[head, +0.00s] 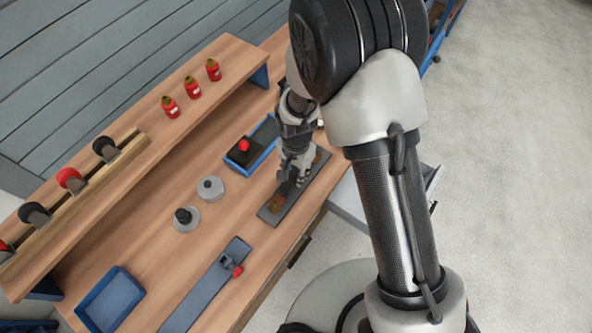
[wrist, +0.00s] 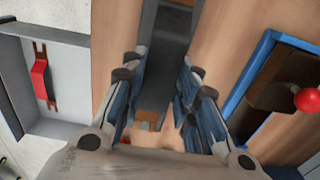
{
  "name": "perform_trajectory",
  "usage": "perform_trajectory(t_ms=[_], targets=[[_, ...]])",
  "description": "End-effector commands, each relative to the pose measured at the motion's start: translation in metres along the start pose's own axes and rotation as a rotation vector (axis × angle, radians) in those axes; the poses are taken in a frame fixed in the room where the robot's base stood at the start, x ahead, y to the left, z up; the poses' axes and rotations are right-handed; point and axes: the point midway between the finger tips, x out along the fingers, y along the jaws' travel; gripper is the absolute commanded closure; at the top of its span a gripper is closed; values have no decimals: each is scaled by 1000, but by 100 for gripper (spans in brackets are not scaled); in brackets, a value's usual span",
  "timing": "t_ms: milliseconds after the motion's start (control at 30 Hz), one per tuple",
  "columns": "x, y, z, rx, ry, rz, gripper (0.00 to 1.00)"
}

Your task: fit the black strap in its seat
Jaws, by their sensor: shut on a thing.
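My gripper (head: 291,178) is over the long dark grey plate (head: 267,214) near the bench's front edge. Its fingers (wrist: 162,100) are parted and shut on a dark band, the black strap (wrist: 170,62), which runs lengthwise along the plate in the wrist view. The strap is partly hidden by the fingers, and I cannot tell whether it touches the plate. Brown blocks sit at the plate's ends; the near one (head: 276,203) also shows in the wrist view (wrist: 147,121). The seat itself is not clearly visible.
A blue tray (head: 262,164) with a dark block and red knob lies close behind the plate. Two round grey pieces (head: 210,189) stand left of it. A second grey plate (head: 206,288) and an empty blue tray (head: 88,309) are nearer. An open drawer (wrist: 72,52) juts out in front.

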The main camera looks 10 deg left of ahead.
Motion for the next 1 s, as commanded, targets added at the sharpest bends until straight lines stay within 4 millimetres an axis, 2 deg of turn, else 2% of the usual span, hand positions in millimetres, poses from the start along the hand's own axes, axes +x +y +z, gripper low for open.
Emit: perform_trajectory(t_ms=[533,1000], targets=[[12,0,0,0,0,0,97],[12,0,0,0,0,0,97]])
